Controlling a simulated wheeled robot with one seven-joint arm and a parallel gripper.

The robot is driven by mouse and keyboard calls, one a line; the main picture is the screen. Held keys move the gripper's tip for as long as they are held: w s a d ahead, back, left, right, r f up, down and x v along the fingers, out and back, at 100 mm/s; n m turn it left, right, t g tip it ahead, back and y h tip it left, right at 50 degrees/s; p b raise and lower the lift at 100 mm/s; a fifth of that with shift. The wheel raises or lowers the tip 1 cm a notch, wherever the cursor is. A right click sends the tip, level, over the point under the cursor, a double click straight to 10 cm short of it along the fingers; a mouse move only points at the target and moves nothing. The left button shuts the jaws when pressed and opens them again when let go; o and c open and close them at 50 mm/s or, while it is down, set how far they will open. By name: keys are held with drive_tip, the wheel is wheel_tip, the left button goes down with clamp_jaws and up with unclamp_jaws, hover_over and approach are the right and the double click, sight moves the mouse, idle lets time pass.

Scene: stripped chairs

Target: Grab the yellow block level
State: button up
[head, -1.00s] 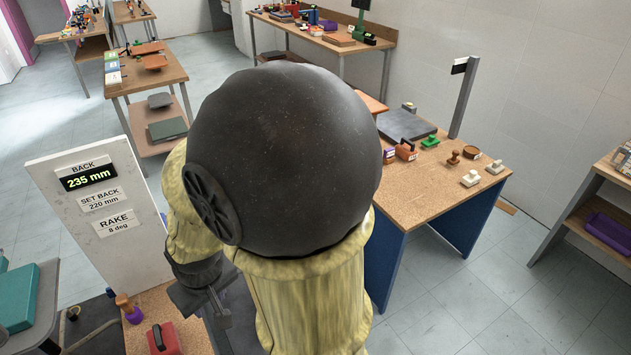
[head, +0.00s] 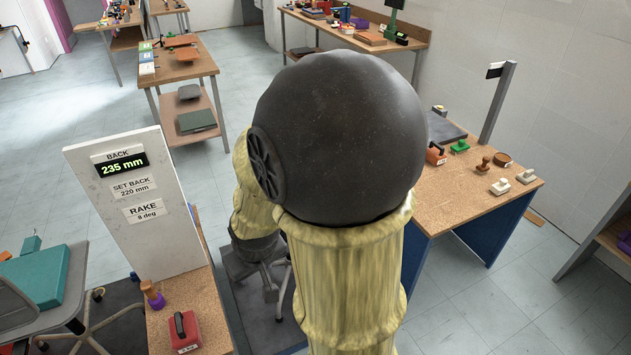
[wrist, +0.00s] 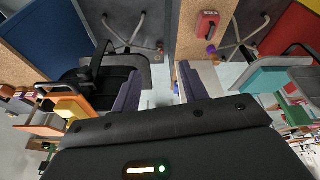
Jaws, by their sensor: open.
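My gripper (wrist: 158,88) is open and empty in the wrist view, with its two purple-grey fingers apart and floor between them. In the head view, the dark wrist end (head: 256,250) hangs below my arm, partly hidden by it. A yellow-orange blocky thing (wrist: 75,107) shows at the left of the wrist view, beyond the left finger. It is small and partly covered by a dark chair part, so I cannot tell for sure that it is the yellow block level. No yellow block level is clear in the head view; my arm hides much of the middle.
A red block with a dark handle (head: 185,333) stands on a cork-topped bench (head: 205,300) beside a white sign board (head: 140,235). A cork-topped table (head: 450,208) at right holds stamps and blocks. A grey chair (head: 25,310) is at lower left.

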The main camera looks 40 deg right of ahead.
drive_tip(key=w+d+t+h+p, duration=0.1)
drive_tip(key=w+d+t, duration=0.35)
drive_tip(key=d, duration=0.95)
drive_tip(key=s+d+r+m+t, duration=0.1)
drive_tip(key=d+r+t, duration=0.1)
drive_tip(key=d, duration=0.3)
drive_tip(key=d+r+m+t+h+p, duration=0.1)
drive_tip(key=d+r+t, duration=0.1)
drive_tip(key=d+t, duration=0.2)
drive_tip(key=shift+s+d+r+h, duration=0.3)
drive_tip(key=shift+s+d, duration=0.1)
drive_tip(key=shift+d, duration=0.65)
drive_tip(key=shift+m, duration=0.3)
drive_tip(key=p+x, duration=0.3)
drive_tip(key=x, duration=0.9)
drive_tip(key=shift+d, duration=0.1)
drive_tip(key=shift+f, duration=0.15)
drive_tip(key=shift+w, duration=0.1)
drive_tip(key=shift+d+f+p+x, duration=0.15)
drive_tip(key=shift+p+x, duration=0.45)
drive_tip(key=shift+x, duration=0.7)
drive_tip(key=shift+d+f+p+x, duration=0.1)
drive_tip(key=shift+d+p+x, duration=0.15)
drive_tip(key=shift+p+x, duration=0.7)
drive_tip(key=shift+w+b, duration=0.15)
drive_tip(key=shift+b, duration=0.25)
